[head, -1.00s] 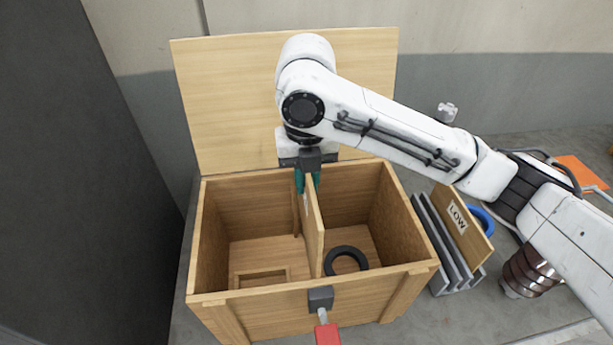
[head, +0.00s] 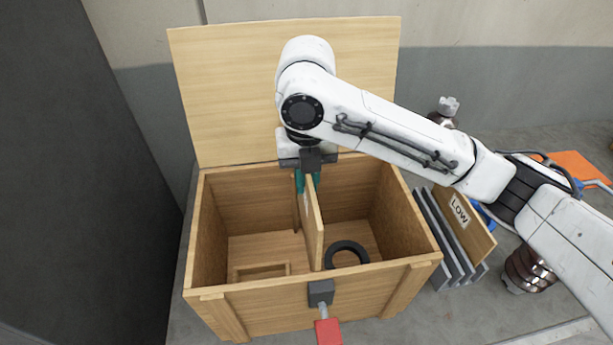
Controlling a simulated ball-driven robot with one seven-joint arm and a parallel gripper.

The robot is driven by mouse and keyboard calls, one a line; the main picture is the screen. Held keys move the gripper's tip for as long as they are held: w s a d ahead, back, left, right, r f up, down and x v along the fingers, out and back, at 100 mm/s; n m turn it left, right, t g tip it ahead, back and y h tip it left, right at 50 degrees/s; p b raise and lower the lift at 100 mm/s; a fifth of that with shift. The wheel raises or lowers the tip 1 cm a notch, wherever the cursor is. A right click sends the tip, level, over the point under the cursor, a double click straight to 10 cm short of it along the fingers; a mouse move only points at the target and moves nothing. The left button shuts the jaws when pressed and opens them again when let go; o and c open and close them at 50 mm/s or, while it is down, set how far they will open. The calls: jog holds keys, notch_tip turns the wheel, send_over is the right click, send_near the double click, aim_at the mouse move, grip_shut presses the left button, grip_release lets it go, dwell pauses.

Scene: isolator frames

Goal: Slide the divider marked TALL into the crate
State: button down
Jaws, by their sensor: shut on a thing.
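The wooden crate (head: 215,292) stands open in the middle of the head view, its lid (head: 230,95) raised at the back. My gripper (head: 307,182), with green fingers, is shut on the top edge of a wooden divider (head: 315,238). The divider stands upright inside the crate, seen nearly edge-on, between a left and a right compartment. Its top is close to the crate's rim height. A pale label patch shows on its left face, but I cannot read it. Whether its lower edge touches the floor is unclear.
A black ring (head: 346,254) lies in the right compartment, and a small wooden frame (head: 262,271) on the left floor. A red-handled latch (head: 326,328) is at the front. Right of the crate, a grey rack (head: 447,240) holds a divider marked LOW (head: 466,222).

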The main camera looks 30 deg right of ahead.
aim_at(307, 226)
jog(key=shift+f+b, duration=5)
jog(key=shift+f, duration=2.65)
jog(key=c, duration=1.1)
grip_release()
jog(key=shift+r, duration=0.15)
jog(key=shift+o, duration=0.2)
notch_tip(307, 226, up, 18)
jog(key=p, duration=1.2)
